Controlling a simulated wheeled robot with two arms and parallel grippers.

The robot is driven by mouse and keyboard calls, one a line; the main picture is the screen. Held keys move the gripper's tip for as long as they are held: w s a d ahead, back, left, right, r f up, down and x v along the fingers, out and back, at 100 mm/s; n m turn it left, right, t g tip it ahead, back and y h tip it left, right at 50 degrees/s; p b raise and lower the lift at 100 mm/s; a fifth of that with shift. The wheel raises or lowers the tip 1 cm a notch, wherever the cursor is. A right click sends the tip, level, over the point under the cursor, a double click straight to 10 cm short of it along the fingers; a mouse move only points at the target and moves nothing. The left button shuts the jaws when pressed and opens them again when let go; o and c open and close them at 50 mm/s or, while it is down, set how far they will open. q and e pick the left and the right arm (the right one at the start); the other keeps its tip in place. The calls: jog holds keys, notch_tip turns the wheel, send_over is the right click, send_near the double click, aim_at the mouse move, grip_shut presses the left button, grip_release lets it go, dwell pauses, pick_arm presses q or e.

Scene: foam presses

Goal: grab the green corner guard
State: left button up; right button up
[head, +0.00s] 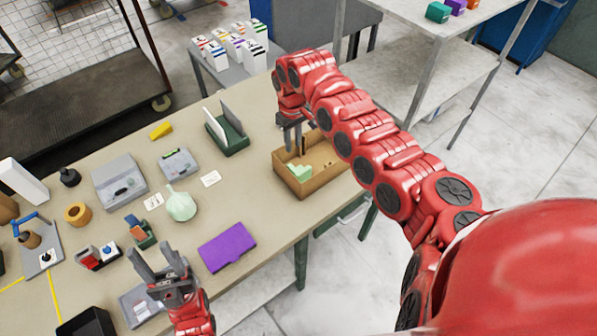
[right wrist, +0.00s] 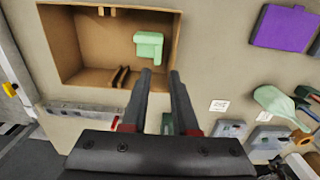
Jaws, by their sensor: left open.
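The light green corner guard (head: 299,179) lies inside an open cardboard box (head: 318,189), near its front left corner. It also shows in the right wrist view (right wrist: 149,45), as an angular pale green piece beyond my fingertips. My right gripper (head: 293,150) points down over the left part of the box. My left gripper (head: 157,262) is open and empty over the near left of the table, away from the box.
A green holder with grey plates (head: 229,138) stands behind. Box walls and brown dividers (right wrist: 122,77) surround the guard.

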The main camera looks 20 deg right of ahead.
jog(key=b, duration=0.4)
send_near(294, 169)
jog(key=f, duration=0.5)
jog(key=shift+w+a+f, duration=0.15)
jog(key=shift+w, duration=0.05)
jog(key=shift+s+f+b, duration=0.25)
jog(key=shift+f+b, duration=0.15)
jog(key=shift+f, duration=0.3)
notch_tip(294, 169, down, 4)
jog(key=b, duration=0.2)
jog(key=shift+f+b, duration=0.25)
jog(key=shift+b, duration=0.15)
jog(key=shift+r, duration=0.2)
grip_shut()
